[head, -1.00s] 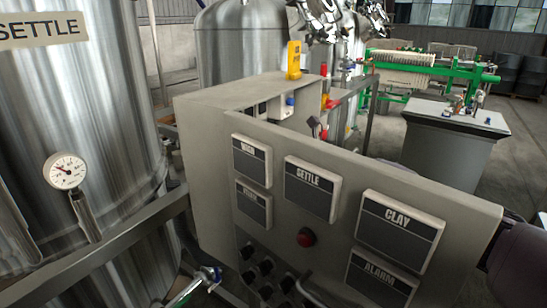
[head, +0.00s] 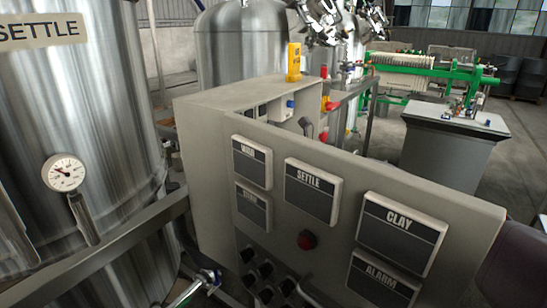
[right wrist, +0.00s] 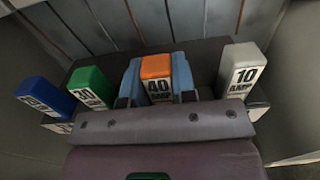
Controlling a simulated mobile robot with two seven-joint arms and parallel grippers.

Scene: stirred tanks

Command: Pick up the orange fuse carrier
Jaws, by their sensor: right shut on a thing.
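The orange fuse carrier (right wrist: 156,66), labelled 40 AMP, stands in a row of carriers in the right wrist view. My right gripper (right wrist: 157,84) has its blue fingers on both sides of it and is shut on it. The carrier's lower part is hidden by the gripper body, so I cannot tell whether it is still seated. In the head view the orange carrier cannot be made out. My left gripper is not in view.
Blue (right wrist: 45,97) and green (right wrist: 90,88) carriers stand left of the orange one, and a grey 10 AMP carrier (right wrist: 241,70) stands right. In the head view, a grey cabinet panel (head: 340,240) blocks the near side. A pressure gauge (head: 65,173) is at left.

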